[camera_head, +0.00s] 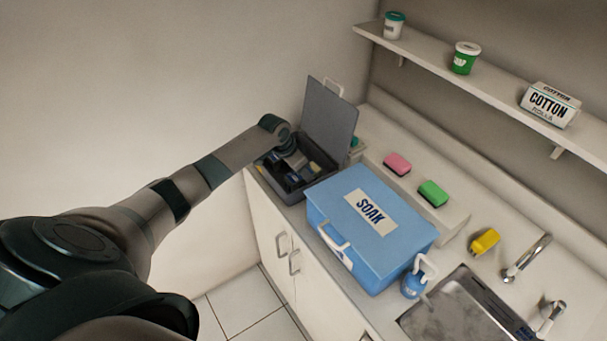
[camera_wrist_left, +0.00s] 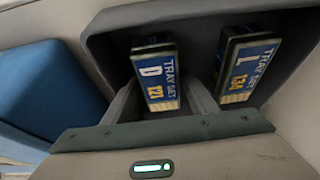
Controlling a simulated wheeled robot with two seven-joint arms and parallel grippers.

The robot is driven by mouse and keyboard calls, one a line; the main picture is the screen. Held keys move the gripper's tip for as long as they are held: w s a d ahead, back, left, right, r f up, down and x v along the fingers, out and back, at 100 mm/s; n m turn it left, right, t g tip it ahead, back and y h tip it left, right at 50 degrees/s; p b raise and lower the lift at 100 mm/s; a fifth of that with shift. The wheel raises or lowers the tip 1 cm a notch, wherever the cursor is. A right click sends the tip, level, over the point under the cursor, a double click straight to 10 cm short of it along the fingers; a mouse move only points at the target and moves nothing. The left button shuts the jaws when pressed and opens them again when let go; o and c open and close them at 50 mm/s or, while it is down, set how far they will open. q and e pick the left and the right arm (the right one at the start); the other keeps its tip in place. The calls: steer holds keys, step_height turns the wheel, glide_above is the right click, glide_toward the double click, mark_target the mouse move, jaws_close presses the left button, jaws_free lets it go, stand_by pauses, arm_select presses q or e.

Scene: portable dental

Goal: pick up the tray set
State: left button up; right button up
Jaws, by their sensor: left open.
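Two dark blue tray set boxes lie in the open grey case (camera_head: 287,194). In the left wrist view one is marked "TRAY SET D 121" (camera_wrist_left: 155,75), and the other, to its right, is marked "TRAY SET L 13A" (camera_wrist_left: 245,68). My left gripper (camera_wrist_left: 160,92) is open, with one finger on each side of the D 121 box. I cannot tell whether the fingers touch it. In the head view my left arm reaches down into the case, and the gripper partly hides the contents. My right gripper is not in view.
The case's raised lid (camera_head: 330,122) stands at the back. A blue "SOAK" box (camera_head: 365,250) sits close on the right, also seen at the left wrist view's left edge. Pink (camera_head: 397,164) and green (camera_head: 433,193) blocks, a blue bottle (camera_head: 413,282) and a sink (camera_head: 455,315) lie further right.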

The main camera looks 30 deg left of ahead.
arm_select(q)
steer(key=shift+w+f, duration=0.1)
steer(key=shift+f, duration=0.1)
stand_by(0.3)
steer(key=c, duration=1)
step_height(320, 180, up, 9)
steer(key=b, duration=0.4)
steer(key=shift+r, duration=0.55)
